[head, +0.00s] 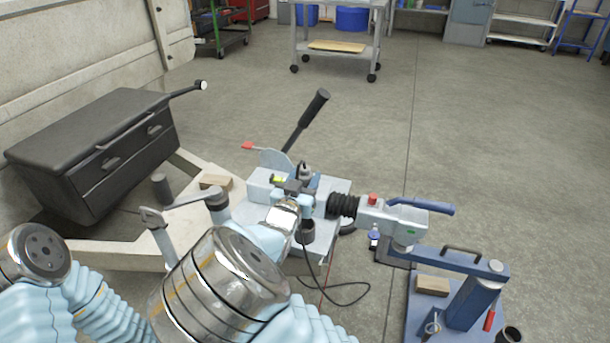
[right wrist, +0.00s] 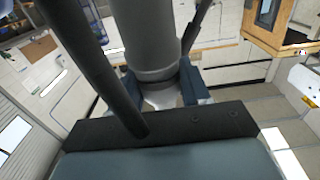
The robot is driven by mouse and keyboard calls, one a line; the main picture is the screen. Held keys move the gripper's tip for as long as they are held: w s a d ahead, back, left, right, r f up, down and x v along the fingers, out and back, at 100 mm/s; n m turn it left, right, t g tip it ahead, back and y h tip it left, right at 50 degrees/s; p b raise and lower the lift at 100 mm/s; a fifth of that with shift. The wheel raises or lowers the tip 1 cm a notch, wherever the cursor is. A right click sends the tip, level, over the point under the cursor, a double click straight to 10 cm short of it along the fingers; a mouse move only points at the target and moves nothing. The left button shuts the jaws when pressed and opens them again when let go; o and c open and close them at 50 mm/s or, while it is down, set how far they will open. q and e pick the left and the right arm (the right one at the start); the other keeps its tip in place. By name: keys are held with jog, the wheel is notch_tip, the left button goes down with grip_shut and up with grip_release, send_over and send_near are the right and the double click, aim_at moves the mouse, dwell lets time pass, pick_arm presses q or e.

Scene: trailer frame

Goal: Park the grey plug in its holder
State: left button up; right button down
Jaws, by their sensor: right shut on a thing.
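My right gripper (head: 300,188) is over the coupling at the front of the trailer frame in the head view. In the right wrist view its two blue fingers (right wrist: 162,88) are closed on either side of a grey cylindrical body (right wrist: 150,40), which looks like the grey plug. In the head view a dark grey cylinder (head: 308,231) hangs just below the gripper, with a black cable looping to the floor; whether this is the plug or its holder I cannot tell. I cannot make out the holder clearly. My left gripper is outside both views.
A black-handled lever (head: 306,118) rises behind the gripper. The hitch with black bellows (head: 343,205) and blue handle (head: 420,206) extends right to a blue stand (head: 470,300).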

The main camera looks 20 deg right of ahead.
jog(key=shift+f+b, duration=1.95)
jog(key=shift+f, duration=0.85)
jog(key=shift+s+a, duration=0.1)
jog(key=shift+f, duration=0.1)
jog(key=shift+f+b, duration=1.85)
jog(key=shift+f, duration=0.55)
jog(key=shift+c, duration=2.3)
grip_release()
jog(key=shift+r, duration=0.1)
